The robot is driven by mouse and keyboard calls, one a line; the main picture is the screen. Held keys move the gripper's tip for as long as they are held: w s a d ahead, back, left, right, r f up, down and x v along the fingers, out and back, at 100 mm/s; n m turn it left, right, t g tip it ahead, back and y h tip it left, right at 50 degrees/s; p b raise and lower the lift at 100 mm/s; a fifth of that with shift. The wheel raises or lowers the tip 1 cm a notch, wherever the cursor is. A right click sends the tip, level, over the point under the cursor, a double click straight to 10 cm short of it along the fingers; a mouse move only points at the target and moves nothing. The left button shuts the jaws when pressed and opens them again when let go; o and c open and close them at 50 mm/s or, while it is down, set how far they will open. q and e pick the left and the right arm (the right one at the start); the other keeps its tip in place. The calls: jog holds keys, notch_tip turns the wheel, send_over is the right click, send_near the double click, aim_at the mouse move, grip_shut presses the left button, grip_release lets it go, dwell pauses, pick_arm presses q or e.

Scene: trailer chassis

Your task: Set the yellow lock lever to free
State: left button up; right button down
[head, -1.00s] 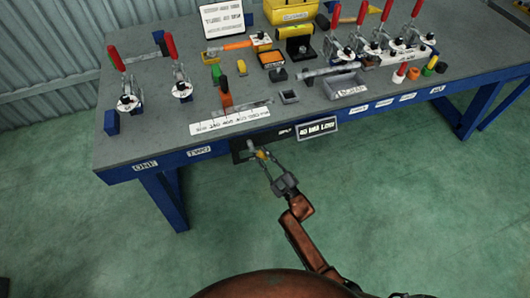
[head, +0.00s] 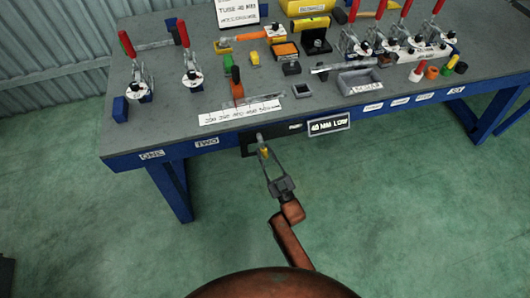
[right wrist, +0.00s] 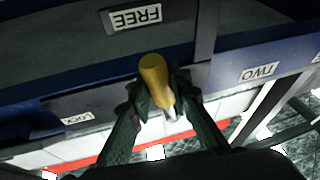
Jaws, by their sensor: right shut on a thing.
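The yellow lock lever (head: 265,153) is at the dark panel (head: 236,146) on the bench's front edge. In the right wrist view its rounded yellow grip (right wrist: 155,78) sits between my fingers, with a pale metal stem at its lower end. My right gripper (head: 264,151) is shut on the lever, and its fingers (right wrist: 158,92) flank the grip. In the wrist view an upside-down FREE label (right wrist: 136,18) is above the lever, and a LOCK label (right wrist: 78,120) is at lower left. The lever's pivot is not clear. My left gripper is not in view.
The bench (head: 300,72) carries red-handled clamps (head: 140,82), an orange-handled tool (head: 236,85), a ruled strip (head: 240,112) and a grey tray (head: 365,82). A 40 MM LOW sign (head: 329,125) hangs right of the lever. The floor before the bench is clear.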

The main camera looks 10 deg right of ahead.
jog(key=c, duration=1.7)
grip_release()
jog(key=shift+c, duration=0.2)
jog(key=shift+s+d+f, duration=0.1)
jog(key=shift+s+f, duration=0.05)
jog(key=shift+s, duration=0.1)
jog(key=v, duration=1.1)
jog(key=shift+s, duration=0.2)
jog(key=shift+f, duration=0.1)
